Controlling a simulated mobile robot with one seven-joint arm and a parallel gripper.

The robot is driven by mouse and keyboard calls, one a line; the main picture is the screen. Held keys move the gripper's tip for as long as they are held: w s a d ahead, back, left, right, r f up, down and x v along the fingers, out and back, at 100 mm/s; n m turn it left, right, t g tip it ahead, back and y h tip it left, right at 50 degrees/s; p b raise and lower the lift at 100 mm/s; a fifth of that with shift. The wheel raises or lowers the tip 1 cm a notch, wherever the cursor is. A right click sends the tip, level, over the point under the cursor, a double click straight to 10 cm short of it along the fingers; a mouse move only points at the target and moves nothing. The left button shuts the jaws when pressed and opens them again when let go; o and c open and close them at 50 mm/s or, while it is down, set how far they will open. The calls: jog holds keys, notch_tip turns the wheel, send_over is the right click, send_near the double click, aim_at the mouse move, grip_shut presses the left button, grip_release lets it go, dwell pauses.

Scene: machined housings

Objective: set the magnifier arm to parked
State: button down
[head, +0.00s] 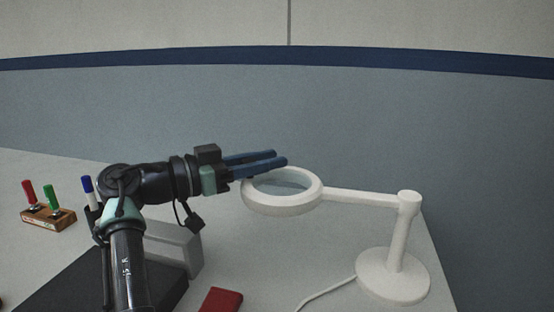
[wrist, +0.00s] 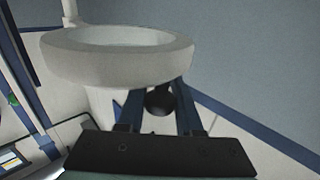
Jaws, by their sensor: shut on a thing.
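The white magnifier arm has a round lens ring (head: 283,205), a straight bar (head: 360,197) and an upright post on a round base (head: 392,276). The bar runs left from the post, and the ring is at its left end. In the head view my gripper (head: 282,158) reaches in from the left, its blue fingers at the ring's far-left rim. In the wrist view the ring (wrist: 118,65) is close, and a dark round knob (wrist: 160,102) sits between the two fingers, which are shut on it. The fingertips are partly hidden by the ring there.
A grey box (head: 182,247) and a red item (head: 221,300) lie near the front. A cable (head: 325,292) runs from the base.

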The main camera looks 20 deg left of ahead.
jog(key=shift+w, duration=0.1)
dwell(0.3)
jog(key=c, duration=0.9)
grip_release()
jog(key=o, duration=0.3)
jog(key=shift+w, duration=0.2)
jog(key=shift+s, duration=0.1)
jog(key=p+v, duration=0.1)
jog(key=v, duration=1.2)
